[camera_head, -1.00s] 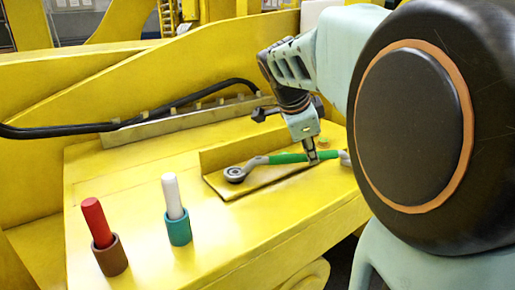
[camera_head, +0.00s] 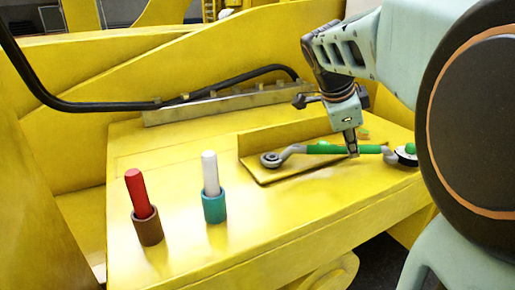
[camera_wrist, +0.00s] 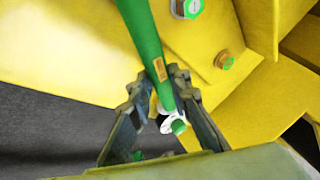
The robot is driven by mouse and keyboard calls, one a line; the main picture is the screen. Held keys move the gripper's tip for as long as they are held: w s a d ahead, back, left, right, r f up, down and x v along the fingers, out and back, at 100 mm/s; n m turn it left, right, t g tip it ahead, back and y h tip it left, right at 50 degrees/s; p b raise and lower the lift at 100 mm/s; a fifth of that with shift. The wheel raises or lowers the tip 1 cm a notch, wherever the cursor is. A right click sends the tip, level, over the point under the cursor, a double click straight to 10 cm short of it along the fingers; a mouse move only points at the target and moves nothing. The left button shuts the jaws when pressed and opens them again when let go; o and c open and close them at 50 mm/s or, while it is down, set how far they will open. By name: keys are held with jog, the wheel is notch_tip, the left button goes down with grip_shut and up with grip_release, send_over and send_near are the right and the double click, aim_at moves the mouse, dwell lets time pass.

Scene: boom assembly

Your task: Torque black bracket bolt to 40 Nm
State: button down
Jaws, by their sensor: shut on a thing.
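A wrench (camera_head: 325,148) with a green handle and a grey ring head (camera_head: 270,159) spans an angled yellow plate. My gripper (camera_head: 352,152) points down and is shut on its handle. In the wrist view the green handle (camera_wrist: 148,45) passes between the fingers of my gripper (camera_wrist: 163,105). A round black-and-grey part with green on it (camera_head: 405,155) shows at the wrench's right end. The wrist view shows a silver bolt (camera_wrist: 187,8) and a copper-coloured bolt (camera_wrist: 224,60), both with green tips. I cannot tell which bolt is the black bracket bolt.
A red stick in a brown holder (camera_head: 147,230) and a white stick in a teal holder (camera_head: 214,208) stand on the yellow surface (camera_head: 180,265). A black hose (camera_head: 100,106) and a grey rail (camera_head: 215,105) run behind.

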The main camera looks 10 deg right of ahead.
jog(key=shift+s+a+r+m+g+h+b, duration=0.15)
jog(key=shift+s+m+b, duration=0.15)
jog(key=shift+s, duration=0.15)
jog(key=shift+s+r+m+g+h+b, duration=0.1)
jog(key=shift+s+m+g+h+b, duration=0.1)
jog(key=shift+s+b, duration=0.15)
jog(key=shift+s+f, duration=0.1)
jog(key=shift+s+a+m+g+b, duration=0.2)
jog(key=shift+s+m+b, duration=0.2)
jog(key=shift+s, duration=0.2)
jog(key=shift+s+a+m+g+b, duration=0.2)
jog(key=shift+s+m+b, duration=0.1)
jog(key=shift+s+m, duration=0.25)
jog(key=shift+s, duration=0.15)
jog(key=shift+s+a+m+g+h+b, duration=0.2)
jog(key=shift+s+a+m+b, duration=0.15)
jog(key=shift+s, duration=0.2)
jog(key=shift+s+a+m+g+h+b, duration=0.15)
jog(key=shift+s+a+m+b, duration=0.1)
jog(key=shift+s+m, duration=0.2)
jog(key=shift+s, duration=0.1)
